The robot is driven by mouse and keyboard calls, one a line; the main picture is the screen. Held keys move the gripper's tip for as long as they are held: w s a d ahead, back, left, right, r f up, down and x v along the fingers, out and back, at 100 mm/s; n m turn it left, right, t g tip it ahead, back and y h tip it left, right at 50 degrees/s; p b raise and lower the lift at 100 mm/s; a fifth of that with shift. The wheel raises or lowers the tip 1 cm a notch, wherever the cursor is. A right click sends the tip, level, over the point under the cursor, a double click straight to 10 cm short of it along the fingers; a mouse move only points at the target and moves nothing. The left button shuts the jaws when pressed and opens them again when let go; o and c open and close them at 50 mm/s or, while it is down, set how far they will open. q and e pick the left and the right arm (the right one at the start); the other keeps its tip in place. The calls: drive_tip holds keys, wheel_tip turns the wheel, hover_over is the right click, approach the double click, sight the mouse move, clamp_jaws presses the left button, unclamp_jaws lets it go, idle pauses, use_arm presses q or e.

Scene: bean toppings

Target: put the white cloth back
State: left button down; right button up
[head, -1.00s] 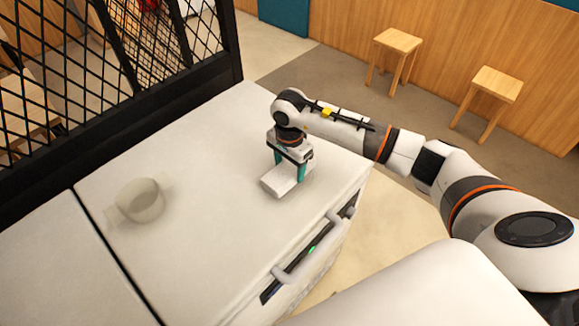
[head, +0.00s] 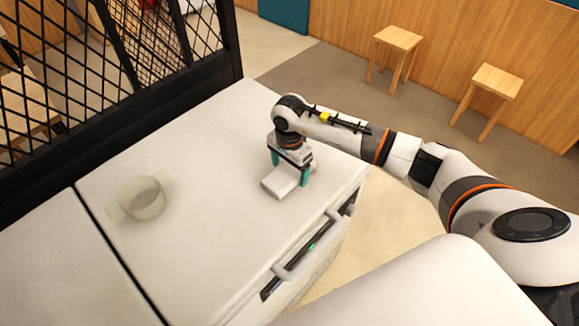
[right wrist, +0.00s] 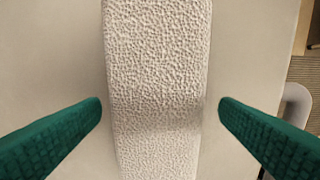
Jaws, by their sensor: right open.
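The white cloth (head: 281,182) is a small folded block lying on the white counter top (head: 215,185), near its right edge. In the right wrist view the cloth (right wrist: 158,90) has a bumpy texture and runs up the middle of the picture. My right gripper (head: 290,176) is over the cloth and points down. Its green fingers stand open on either side of the cloth, with a gap to it on both sides in the right wrist view (right wrist: 160,108). My left gripper is not in view.
A handle (head: 310,245) juts from the counter's front. A black mesh partition (head: 110,85) borders the far left. Two wooden stools (head: 397,45) (head: 496,90) stand beyond on the floor.

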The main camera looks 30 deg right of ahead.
sight(289, 171)
wheel_tip(289, 171, up, 12)
drive_tip(key=b, duration=0.3)
drive_tip(key=shift+b, duration=0.4)
